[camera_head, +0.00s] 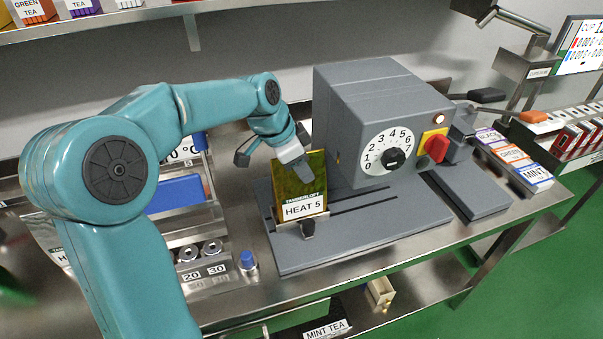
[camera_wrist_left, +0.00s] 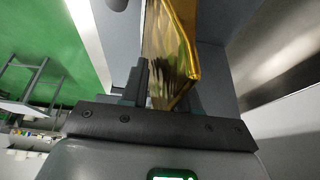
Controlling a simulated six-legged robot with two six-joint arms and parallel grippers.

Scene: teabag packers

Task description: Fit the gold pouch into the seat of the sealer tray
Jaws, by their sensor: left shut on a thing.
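My left gripper (camera_head: 298,172) is shut on the pouch's upper part from the left. In the left wrist view the gold pouch (camera_wrist_left: 172,50) rises between the fingers. My right gripper is not in view.
The grey sealer body (camera_head: 375,120) with its numbered dial (camera_head: 388,150) and red knob (camera_head: 432,146) stands just right of the pouch. Tea boxes (camera_head: 520,165) stand at the right.

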